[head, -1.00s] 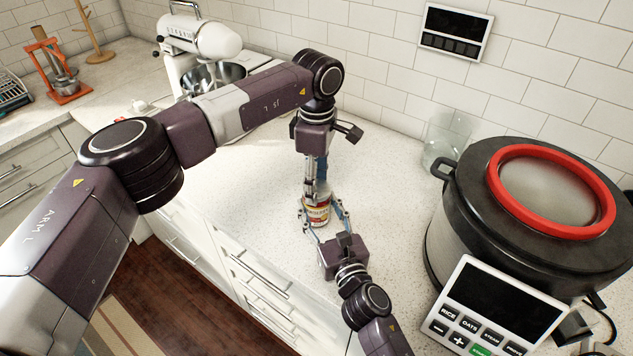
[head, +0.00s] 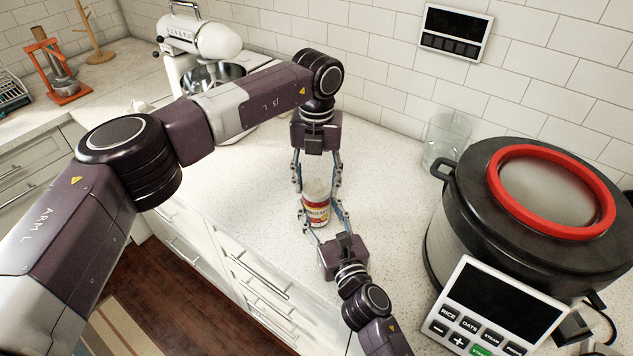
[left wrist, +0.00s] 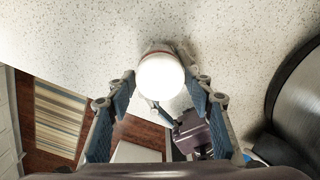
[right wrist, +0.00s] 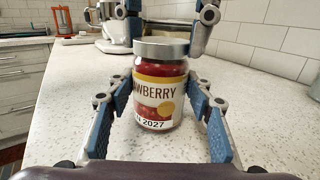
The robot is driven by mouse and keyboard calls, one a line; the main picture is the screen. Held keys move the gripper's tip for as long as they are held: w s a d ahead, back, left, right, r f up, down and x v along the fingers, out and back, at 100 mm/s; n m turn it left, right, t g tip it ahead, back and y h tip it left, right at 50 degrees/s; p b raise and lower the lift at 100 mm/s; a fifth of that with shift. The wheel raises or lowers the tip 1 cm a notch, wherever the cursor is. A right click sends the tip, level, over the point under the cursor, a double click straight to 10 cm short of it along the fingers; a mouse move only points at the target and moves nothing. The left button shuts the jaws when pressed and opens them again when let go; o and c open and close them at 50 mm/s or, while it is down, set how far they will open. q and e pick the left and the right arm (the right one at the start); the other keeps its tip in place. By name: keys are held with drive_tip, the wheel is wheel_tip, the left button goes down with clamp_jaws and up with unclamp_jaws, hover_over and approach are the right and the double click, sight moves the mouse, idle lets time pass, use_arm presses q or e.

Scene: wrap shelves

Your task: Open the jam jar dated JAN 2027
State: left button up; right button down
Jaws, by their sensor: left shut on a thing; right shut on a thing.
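The jam jar (head: 317,209) stands upright on the counter. In the right wrist view the jar (right wrist: 159,98) shows red contents and a label reading "WBERRY" and "N 2027"; the rest of the date is cut off. Its silver lid (right wrist: 161,49) sits on top, and the left wrist view shows the lid (left wrist: 160,77) from above as a bright disc. My left gripper (head: 318,187) reaches down from above and is shut on the lid. My right gripper (head: 324,218) comes in low from the front and is shut on the jar's body.
A large cooker with a red ring (head: 555,190) and a control panel (head: 490,310) stands to the right. A clear glass container (head: 446,140) is by the wall. A white stand mixer (head: 205,45) is at the back left. Bare counter surrounds the jar.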

use_arm(q)
drive_tip(key=n, duration=0.5)
drive_tip(key=shift+w, duration=0.1)
use_arm(e)
drive_tip(key=shift+r, duration=0.1)
use_arm(q)
drive_tip(key=n, duration=0.3)
drive_tip(key=shift+n, duration=0.3)
drive_tip(key=n, duration=0.3)
drive_tip(key=shift+r, duration=0.1)
drive_tip(key=n, duration=0.5)
drive_tip(key=shift+r, duration=0.15)
drive_tip(key=shift+r, duration=0.95)
